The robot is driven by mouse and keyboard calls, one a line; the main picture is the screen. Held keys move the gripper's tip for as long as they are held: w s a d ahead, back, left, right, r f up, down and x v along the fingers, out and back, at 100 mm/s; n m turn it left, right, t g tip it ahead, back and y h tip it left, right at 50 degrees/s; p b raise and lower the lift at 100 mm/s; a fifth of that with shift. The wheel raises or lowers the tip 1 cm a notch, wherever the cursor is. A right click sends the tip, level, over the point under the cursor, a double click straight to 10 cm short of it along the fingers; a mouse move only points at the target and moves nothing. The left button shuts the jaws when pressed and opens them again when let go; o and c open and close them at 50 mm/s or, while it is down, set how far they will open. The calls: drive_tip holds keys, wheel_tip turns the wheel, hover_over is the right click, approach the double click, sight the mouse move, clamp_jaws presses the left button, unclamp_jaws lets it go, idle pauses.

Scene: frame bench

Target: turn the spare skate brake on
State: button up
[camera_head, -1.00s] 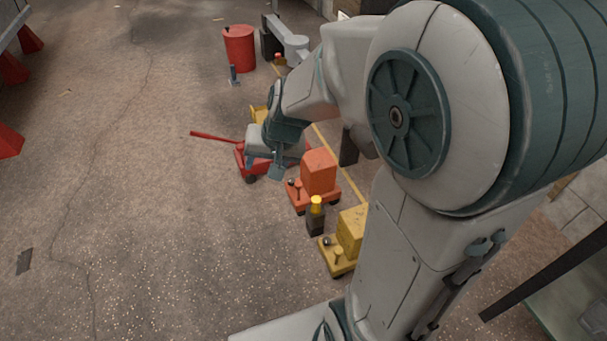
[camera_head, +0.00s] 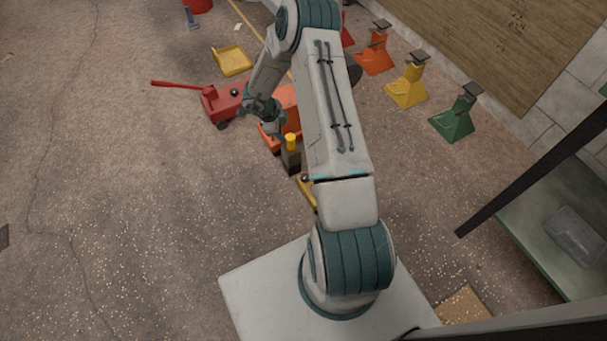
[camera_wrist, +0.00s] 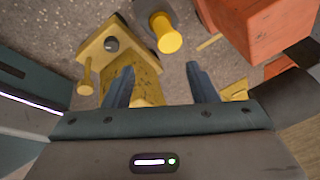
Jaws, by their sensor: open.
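In the head view this skate (camera_head: 306,190) is mostly hidden by my arm. An orange skate (camera_head: 285,98) is behind it, partly covered by my arm; its block (camera_wrist: 255,25) is at upper right in the wrist view. I cannot tell which skate is the spare, nor any brake's state. My gripper (camera_wrist: 159,72) is open and empty, above the yellow skate's block; it also shows in the head view (camera_head: 271,124).
A dark post with a yellow cap (camera_head: 291,145) stands between the skates, close to my gripper. A red wheeled unit (camera_head: 222,103) with a long handle and a yellow tray (camera_head: 232,61) are behind. Several coloured stands (camera_head: 407,85) line the right.

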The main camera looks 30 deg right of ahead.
sight(305, 176)
drive_tip(key=s+d+f+m+g+b, duration=0.1)
drive_tip(key=s+f+b, duration=0.1)
drive_tip(key=f, duration=0.4)
drive_tip(key=s+d+f+g+b, duration=0.1)
drive_tip(key=s+f, duration=0.3)
drive_tip(key=f, duration=0.2)
drive_tip(key=s+d+f+m+g+b, duration=0.1)
drive_tip(key=s+f+b, duration=0.1)
drive_tip(key=f, duration=0.5)
drive_tip(key=shift+s+d+m+y+b, duration=0.3)
drive_tip(key=shift+s, duration=0.45)
drive_tip(key=shift+r, duration=0.1)
drive_tip(key=shift+g, duration=0.3)
drive_tip(key=c, duration=1)
